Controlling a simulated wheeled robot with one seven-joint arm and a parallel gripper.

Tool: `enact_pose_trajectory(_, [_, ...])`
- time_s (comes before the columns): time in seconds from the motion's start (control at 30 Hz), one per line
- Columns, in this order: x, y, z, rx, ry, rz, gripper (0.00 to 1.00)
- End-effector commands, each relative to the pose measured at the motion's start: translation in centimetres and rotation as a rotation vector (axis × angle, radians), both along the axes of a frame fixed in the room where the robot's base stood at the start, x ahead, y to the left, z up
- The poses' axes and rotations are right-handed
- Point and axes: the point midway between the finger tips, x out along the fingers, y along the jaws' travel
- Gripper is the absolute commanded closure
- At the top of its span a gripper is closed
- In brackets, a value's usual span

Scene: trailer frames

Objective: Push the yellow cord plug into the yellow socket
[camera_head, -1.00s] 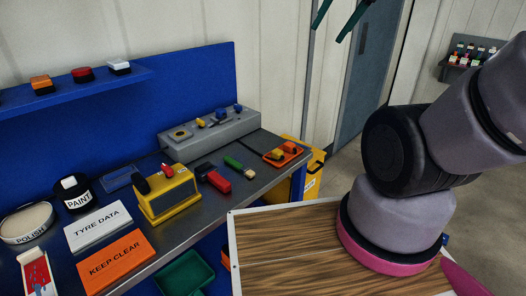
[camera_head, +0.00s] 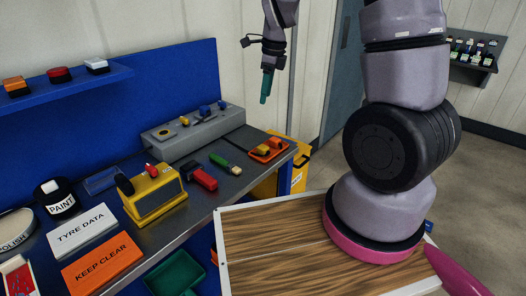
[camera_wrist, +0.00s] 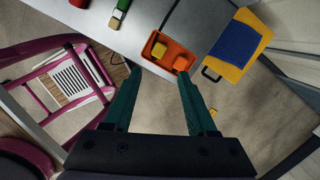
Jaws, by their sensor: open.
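A grey panel box (camera_head: 190,132) stands at the back of the bench. It carries a flat yellow ringed fitting (camera_head: 164,135), a raised yellow fitting (camera_head: 184,122) and blue fittings (camera_head: 205,110). I cannot tell which yellow one is the socket. An orange tray (camera_head: 257,157) at the bench's right end holds a yellow piece (camera_head: 262,148) and an orange one; both also show in the wrist view, the yellow piece (camera_wrist: 158,50) at left. I cannot tell whether either is the cord plug. My gripper (camera_head: 265,100) is open and empty, high above the tray's end of the bench.
A yellow meter box (camera_head: 155,195), a red tool (camera_head: 200,178) and a green-handled brush (camera_head: 222,163) lie on the bench (camera_head: 200,207). A yellow case (camera_wrist: 238,45) with a blue top stands beyond its right end. A shelf (camera_head: 70,85) hangs at left.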

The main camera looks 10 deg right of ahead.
Motion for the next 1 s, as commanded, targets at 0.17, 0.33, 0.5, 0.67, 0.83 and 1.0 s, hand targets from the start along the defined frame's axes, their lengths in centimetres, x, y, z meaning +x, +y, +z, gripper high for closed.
enact_pose_trajectory(0.17, [1.2,0.6,-5.9,-0.047,0.089,-0.237,0.43])
enact_pose_trajectory(0.33, [1.7,0.7,-9.3,-0.082,0.123,-0.386,0.43])
enact_pose_trajectory(0.5, [1.8,0.6,-10.5,-0.096,0.133,-0.445,0.43])
enact_pose_trajectory(0.67, [1.8,0.6,-10.5,-0.096,0.134,-0.451,0.43])
enact_pose_trajectory(0.83, [1.8,0.6,-10.6,-0.097,0.134,-0.449,0.43])
enact_pose_trajectory(1.0, [1.8,0.5,-12.7,-0.098,0.137,-0.449,0.43])
